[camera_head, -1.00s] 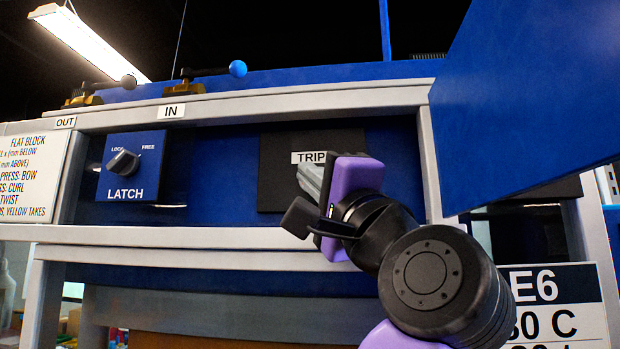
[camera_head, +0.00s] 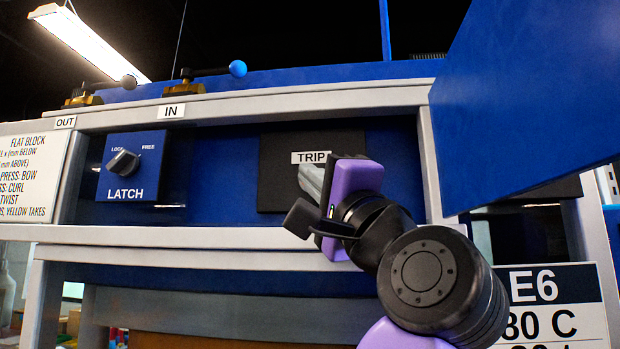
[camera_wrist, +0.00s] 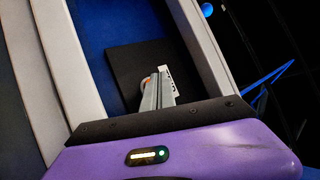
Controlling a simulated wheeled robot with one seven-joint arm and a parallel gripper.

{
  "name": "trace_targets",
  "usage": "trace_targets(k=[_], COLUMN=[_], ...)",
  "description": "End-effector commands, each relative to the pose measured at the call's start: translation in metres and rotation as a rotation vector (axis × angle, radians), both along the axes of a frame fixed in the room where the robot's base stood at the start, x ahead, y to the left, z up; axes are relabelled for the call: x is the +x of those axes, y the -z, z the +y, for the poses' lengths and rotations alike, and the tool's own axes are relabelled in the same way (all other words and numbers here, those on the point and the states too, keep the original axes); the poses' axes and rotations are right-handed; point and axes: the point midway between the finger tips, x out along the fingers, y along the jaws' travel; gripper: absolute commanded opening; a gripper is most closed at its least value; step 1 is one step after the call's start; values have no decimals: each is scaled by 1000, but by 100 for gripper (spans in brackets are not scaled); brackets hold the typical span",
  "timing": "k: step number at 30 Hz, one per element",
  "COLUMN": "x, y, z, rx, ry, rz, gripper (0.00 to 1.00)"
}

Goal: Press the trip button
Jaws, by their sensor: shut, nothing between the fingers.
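The black trip panel (camera_head: 280,180) with its white TRIP label (camera_head: 311,157) is set in the blue face of the machine. My gripper (camera_head: 313,180) is in front of the panel, just below the label, and its fingers are shut and empty. In the wrist view the shut fingers (camera_wrist: 157,83) point at the black panel (camera_wrist: 125,68). A small orange-red part, seemingly the trip button (camera_wrist: 146,81), shows just left of the fingertips, mostly hidden by them. In the head view the button is hidden behind my gripper. I cannot tell whether the fingertips touch it.
A latch knob (camera_head: 123,163) on a blue plate is to the left, its pointer toward LOCK. Grey frame rails (camera_head: 230,237) run below and above the recess. A large blue panel (camera_head: 540,100) juts out at the right, above my arm.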

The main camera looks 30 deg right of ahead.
Motion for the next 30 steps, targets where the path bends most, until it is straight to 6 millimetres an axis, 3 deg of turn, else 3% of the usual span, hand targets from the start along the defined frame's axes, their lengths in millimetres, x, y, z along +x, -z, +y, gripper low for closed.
trace_targets(k=[30], x=[9], y=[0], z=[-6], rx=[0], ry=[0], rz=[1], gripper=[0])
